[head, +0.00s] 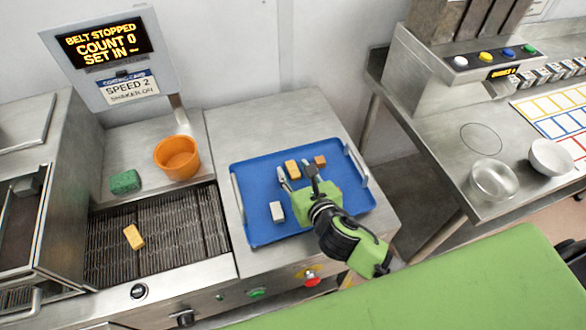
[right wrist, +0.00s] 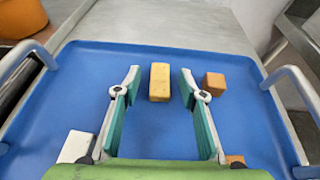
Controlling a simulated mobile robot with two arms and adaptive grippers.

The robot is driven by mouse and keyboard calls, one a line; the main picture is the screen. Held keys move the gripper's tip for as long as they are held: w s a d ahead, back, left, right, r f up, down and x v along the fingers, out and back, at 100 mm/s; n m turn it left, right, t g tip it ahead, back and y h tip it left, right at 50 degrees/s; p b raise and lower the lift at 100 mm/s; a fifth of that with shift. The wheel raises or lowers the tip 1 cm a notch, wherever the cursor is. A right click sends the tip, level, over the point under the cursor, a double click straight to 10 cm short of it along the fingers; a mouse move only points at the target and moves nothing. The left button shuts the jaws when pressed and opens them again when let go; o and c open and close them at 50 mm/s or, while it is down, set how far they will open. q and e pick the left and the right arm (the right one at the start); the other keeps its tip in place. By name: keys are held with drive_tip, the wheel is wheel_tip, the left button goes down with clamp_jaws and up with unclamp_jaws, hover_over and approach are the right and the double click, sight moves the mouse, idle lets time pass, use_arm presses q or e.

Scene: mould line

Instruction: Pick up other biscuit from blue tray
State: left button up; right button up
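The blue tray (head: 255,168) lies on the steel table and fills most of the right wrist view (right wrist: 160,57). A yellow-tan oblong biscuit (head: 291,168) lies towards its far side; it also shows in the right wrist view (right wrist: 160,84). My right gripper (head: 297,174) is open over the tray. In the right wrist view its fingertips (right wrist: 161,75) stand apart, one on each side of the biscuit, with gaps; their height above the tray is unclear. Another yellow biscuit (head: 133,237) lies on the belt. My left gripper is not in view.
An orange-brown cube (head: 320,161) sits right of the biscuit, close to a finger. A pale block (head: 277,211) lies at the tray's left. A brown piece (right wrist: 235,159) is partly hidden by my gripper. Tray handles (head: 357,164) rise at both sides. An orange bowl (head: 177,157) stands left.

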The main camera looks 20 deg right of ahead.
drive_tip(key=c, duration=0.7)
